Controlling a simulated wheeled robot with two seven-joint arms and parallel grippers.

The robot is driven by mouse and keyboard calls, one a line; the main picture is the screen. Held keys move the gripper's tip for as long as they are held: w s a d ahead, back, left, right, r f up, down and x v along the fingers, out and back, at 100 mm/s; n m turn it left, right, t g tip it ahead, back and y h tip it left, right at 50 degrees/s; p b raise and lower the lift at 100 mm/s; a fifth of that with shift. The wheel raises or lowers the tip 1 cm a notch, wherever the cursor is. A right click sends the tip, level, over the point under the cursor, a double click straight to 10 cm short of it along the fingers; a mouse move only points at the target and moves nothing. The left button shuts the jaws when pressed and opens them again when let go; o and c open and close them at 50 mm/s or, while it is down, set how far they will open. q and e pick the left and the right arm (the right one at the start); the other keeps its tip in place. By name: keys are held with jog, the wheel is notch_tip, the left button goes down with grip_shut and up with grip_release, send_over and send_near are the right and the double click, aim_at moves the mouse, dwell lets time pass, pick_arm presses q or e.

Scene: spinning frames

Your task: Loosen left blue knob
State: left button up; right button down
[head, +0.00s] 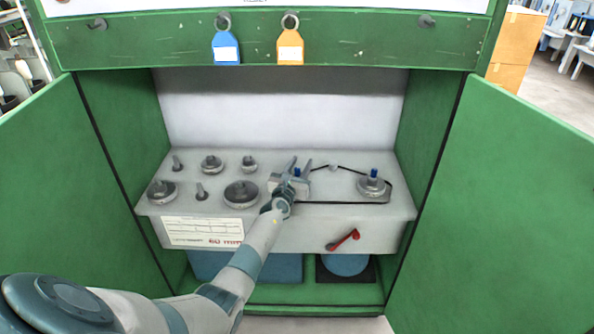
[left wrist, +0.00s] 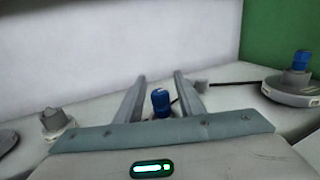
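The left blue knob (head: 297,172) shows as a small blue spot between the fingers of my left gripper (head: 299,164). The left wrist view shows its blue cap (left wrist: 161,99) between the two parallel fingers, with a visible gap on each side. My left gripper (left wrist: 158,77) is open, and its body hides what lies under the knob. The right blue knob (head: 374,173) stands upright on a grey round pulley (head: 373,186); it also shows in the left wrist view (left wrist: 301,60). My right gripper is in neither view.
A dark belt (head: 340,203) runs to the right pulley. Several grey discs and posts, including a large disc (head: 241,193), stand on the left of the panel. A red handle (head: 343,240) is on the front face. Open green doors (head: 520,190) flank the cabinet.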

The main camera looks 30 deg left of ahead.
pick_arm(q)
jog(key=shift+s, duration=0.15)
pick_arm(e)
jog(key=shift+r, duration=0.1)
